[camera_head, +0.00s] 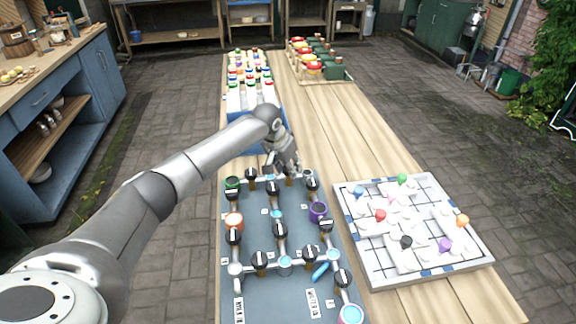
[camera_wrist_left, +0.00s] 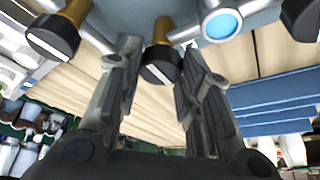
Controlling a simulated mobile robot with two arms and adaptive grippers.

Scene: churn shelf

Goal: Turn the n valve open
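A grey valve board (camera_head: 245,285) with silver pipes and several black-capped valve knobs lies on the near part of the table. My left gripper (camera_head: 286,163) is over the board's far edge, pointing down at a valve there that it mostly hides. In the left wrist view my left gripper (camera_wrist_left: 160,52) is open, with one black valve knob (camera_wrist_left: 162,66) with a white stripe between its fingers. Another black knob (camera_wrist_left: 53,38) is to the left. I cannot read which valve is n. My right gripper is not in view.
A blue-capped pipe fitting (camera_wrist_left: 221,22) is close beside the right finger. A white panel with coloured pieces (camera_head: 365,245) lies right of the board. A blue-sided rack of coloured-topped items (camera_head: 246,100) stands beyond the gripper. Bare wood (camera_head: 340,130) is clear to the right.

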